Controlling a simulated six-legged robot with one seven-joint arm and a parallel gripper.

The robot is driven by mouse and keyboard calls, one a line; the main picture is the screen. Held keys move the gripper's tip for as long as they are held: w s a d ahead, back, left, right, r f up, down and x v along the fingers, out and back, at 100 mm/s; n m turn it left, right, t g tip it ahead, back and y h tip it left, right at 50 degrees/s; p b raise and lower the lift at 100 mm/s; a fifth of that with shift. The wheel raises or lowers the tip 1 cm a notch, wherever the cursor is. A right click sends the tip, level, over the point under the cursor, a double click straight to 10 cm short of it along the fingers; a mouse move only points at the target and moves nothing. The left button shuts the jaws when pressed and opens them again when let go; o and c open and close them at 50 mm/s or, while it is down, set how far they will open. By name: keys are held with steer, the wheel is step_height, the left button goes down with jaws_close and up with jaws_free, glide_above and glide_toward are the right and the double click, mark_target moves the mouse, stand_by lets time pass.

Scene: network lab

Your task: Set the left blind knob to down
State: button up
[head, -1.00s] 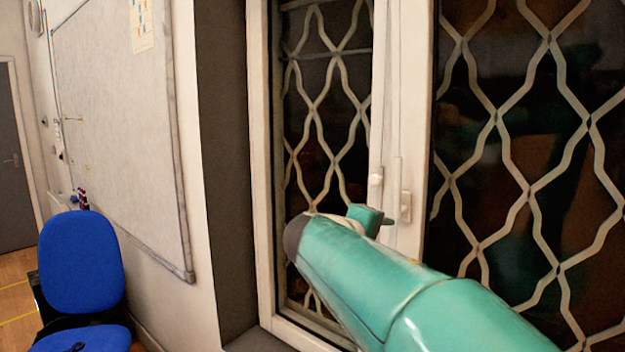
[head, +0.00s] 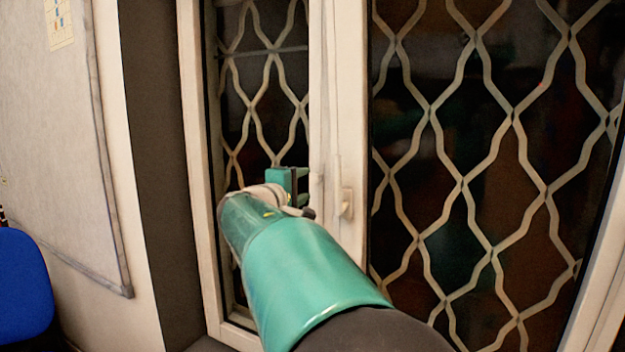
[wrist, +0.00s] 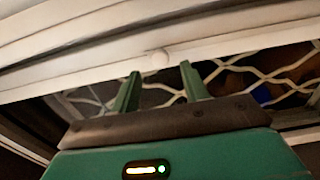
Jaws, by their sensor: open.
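A small round white knob (wrist: 160,57) sits on the white window frame (wrist: 90,68) in the wrist view. I cannot tell its setting. My gripper (wrist: 161,72) is open, with its two green fingers pointing at the frame. The knob lies between and just past the fingertips in the picture; I cannot tell if they touch it. In the head view my gripper (head: 292,187) is in front of the window's middle post, and I cannot make out the round knob there. A pale window handle (head: 347,203) shows just right of my gripper.
A wide dark pane with a lattice grille (head: 490,150) is on the right, a narrower grilled pane (head: 262,100) on the left. A whiteboard (head: 60,160) and a blue chair (head: 22,285) stand at the left. Dark wall lies between whiteboard and window.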

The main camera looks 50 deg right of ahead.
mark_target(314, 179)
steer(key=x, duration=0.7)
steer(key=shift+w+d, duration=0.15)
jaws_close()
